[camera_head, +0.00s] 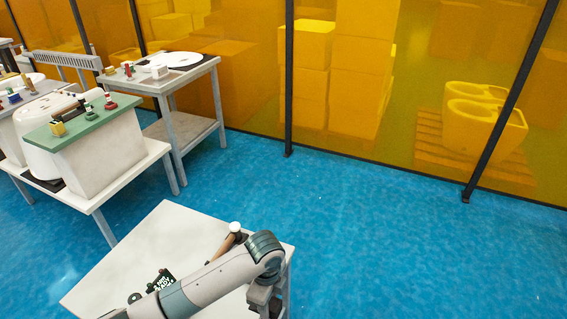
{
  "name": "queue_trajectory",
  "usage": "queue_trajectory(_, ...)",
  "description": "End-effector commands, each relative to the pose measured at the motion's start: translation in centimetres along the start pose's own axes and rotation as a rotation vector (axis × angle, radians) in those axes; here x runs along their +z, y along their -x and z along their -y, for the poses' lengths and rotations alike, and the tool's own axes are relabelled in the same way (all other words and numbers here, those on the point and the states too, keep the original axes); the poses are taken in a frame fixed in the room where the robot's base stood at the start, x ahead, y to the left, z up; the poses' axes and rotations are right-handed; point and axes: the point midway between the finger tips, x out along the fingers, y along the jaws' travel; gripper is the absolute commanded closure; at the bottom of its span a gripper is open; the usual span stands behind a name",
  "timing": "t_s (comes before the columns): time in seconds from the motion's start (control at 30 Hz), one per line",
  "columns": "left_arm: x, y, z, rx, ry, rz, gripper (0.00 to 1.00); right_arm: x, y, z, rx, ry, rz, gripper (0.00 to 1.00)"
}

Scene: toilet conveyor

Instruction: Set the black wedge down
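One arm of mine reaches in from the lower left over the white table (165,235), and its far end bends down at the table's right edge. A grey-brown shape under that end may be my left gripper (265,296); whether it is open or shut does not show. A small dark green-black item with white marks (161,281) is on the table behind the arm; I cannot tell whether it is the black wedge. No other clear black wedge shows. My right gripper is not in view.
A brown-handled tool with a white end (234,229) lies on the table next to the arm. A white block with a green top (85,122) holds small parts at left. A side table (190,75) stands behind. Blue floor (380,235) is clear at right, before orange panels (350,70).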

Motion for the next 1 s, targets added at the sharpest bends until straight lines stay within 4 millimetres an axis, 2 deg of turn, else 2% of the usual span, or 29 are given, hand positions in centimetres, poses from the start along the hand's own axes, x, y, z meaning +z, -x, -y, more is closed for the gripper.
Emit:
queue_trajectory(0.17,0.1,0.3,0.1,-0.001,0.015,0.0,0.93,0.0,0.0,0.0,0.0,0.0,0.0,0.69)
queue_trajectory(0.37,0.9,1.9,0.5,-0.004,0.108,0.002,0.93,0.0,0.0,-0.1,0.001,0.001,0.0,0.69)
queue_trajectory(0.7,3.3,7.4,0.9,-0.005,0.463,0.003,0.93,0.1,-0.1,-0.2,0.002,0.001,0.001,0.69)
queue_trajectory(1.0,5.5,12.7,-0.3,-0.006,0.83,0.002,0.93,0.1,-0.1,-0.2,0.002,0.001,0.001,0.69)
